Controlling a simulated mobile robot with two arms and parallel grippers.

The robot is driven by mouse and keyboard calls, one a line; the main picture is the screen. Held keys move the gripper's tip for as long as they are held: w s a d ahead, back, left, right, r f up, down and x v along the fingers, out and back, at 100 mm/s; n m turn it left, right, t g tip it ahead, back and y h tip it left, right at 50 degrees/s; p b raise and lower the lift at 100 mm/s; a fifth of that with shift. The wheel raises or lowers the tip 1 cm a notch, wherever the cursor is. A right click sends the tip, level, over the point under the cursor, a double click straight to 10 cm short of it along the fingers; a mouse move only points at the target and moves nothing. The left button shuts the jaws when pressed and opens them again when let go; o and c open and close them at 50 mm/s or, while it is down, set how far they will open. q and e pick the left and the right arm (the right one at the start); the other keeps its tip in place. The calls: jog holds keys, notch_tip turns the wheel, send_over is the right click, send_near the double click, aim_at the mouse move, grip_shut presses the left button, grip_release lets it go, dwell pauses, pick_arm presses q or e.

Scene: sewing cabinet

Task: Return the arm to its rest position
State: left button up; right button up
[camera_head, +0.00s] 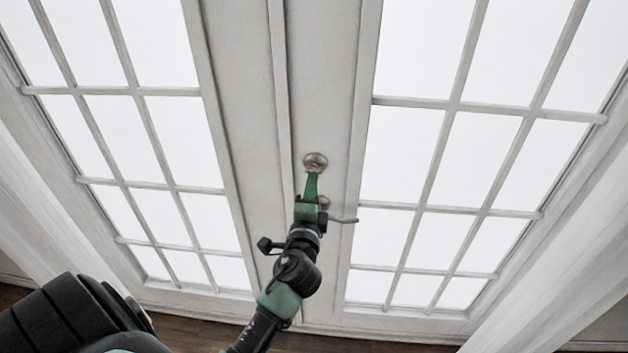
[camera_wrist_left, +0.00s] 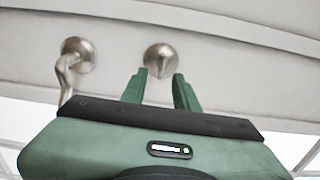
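My left arm reaches up from the bottom of the head view to a white glazed double door. My left gripper (camera_head: 311,180) is at a round metal deadbolt fitting (camera_head: 316,160) on the door. In the left wrist view my left gripper (camera_wrist_left: 160,80) has its two green fingers apart, with nothing held between them. The round fitting (camera_wrist_left: 160,57) shows just beyond the fingertips; I cannot tell whether they touch it. My right gripper is not in view.
A metal lever handle (camera_head: 343,220) sits close beside my left gripper; it also shows in the wrist view (camera_wrist_left: 68,75). Glazed door panes fill both sides. A white curtain (camera_head: 560,265) hangs at the right. Brown wooden floor (camera_head: 190,330) shows at the bottom.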

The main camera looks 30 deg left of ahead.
pick_arm(q)
jog(key=shift+s+d, duration=0.35)
jog(key=shift+s, duration=0.3)
jog(key=s+d+f+n+g+h+b, duration=0.1)
jog(key=s+d+f+g+h, duration=0.2)
jog(key=f, duration=1)
jog(key=s+d+f+n+g+h, duration=0.1)
jog(key=s+d+f+g, duration=0.3)
jog(key=f, duration=1)
jog(key=s+d+f+n+h+b, duration=0.15)
jog(key=s+f, duration=0.35)
jog(key=f, duration=0.8)
jog(key=s+f+n+g+h, duration=0.1)
jog(key=s+f+n+g, duration=0.1)
jog(key=s+f, duration=0.5)
jog(key=s+d+f+n+g, duration=0.1)
jog(key=s+f, duration=0.5)
jog(key=s, duration=0.9)
jog(key=s+f+n+g+h+b, duration=0.1)
jog(key=s+f+n+g, duration=0.3)
jog(key=s+f, duration=0.3)
jog(key=s+g, duration=0.1)
jog(key=s, duration=0.4)
jog(key=shift+d+f+h, duration=0.35)
jog(key=shift+d, duration=0.05)
